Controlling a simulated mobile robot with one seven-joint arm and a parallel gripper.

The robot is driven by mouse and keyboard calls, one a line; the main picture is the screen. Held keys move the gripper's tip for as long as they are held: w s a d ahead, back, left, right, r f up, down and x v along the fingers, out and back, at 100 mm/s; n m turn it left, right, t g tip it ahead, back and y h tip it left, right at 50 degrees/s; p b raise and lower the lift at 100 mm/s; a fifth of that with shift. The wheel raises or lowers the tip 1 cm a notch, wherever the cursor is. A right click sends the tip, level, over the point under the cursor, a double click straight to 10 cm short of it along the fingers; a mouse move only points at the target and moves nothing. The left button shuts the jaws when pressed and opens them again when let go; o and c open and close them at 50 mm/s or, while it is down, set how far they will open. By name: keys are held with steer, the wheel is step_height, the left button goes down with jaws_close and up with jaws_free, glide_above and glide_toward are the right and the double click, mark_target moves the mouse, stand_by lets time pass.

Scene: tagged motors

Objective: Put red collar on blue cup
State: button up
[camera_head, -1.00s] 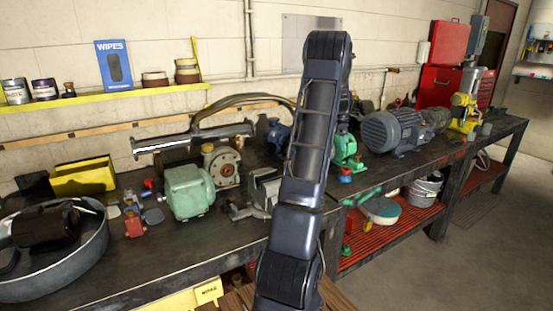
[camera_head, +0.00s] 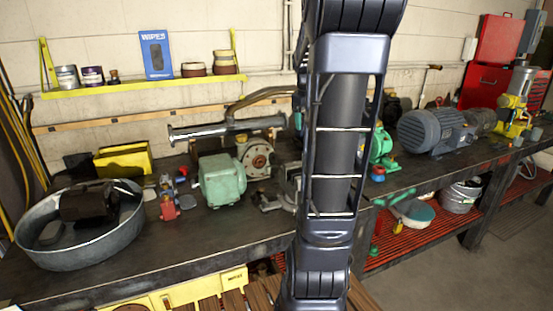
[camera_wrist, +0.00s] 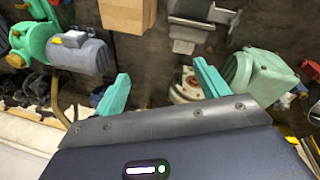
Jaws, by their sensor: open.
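A small piece, red on top (camera_head: 378,170) and blue below (camera_head: 377,178), stands on the bench right of my arm in the head view. I cannot tell whether these are the collar and the cup. A small red part (camera_head: 169,207) stands at the left among little blue and grey parts (camera_head: 196,187); their shapes are too small to make out. My gripper (camera_wrist: 160,70) shows in the wrist view with its two teal fingers wide apart and nothing between them. It is above the bench, and the head view does not show it.
The workbench (camera_head: 240,236) holds a round metal pan (camera_head: 130,233), a green pump (camera_head: 222,180), a grey motor (camera_head: 424,132) and a yellow bin (camera_head: 123,160). The vise (camera_wrist: 205,12) and a green-blue motor (camera_wrist: 75,53) show in the wrist view.

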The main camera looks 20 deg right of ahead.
steer(key=s+a+f+m+t+y, duration=0.1)
steer(key=s+a+f+m, duration=0.3)
steer(key=s+a, duration=1.5)
steer(key=shift+a+t+y, duration=0.4)
steer(key=shift+a+t, duration=0.1)
steer(key=shift+t, duration=0.3)
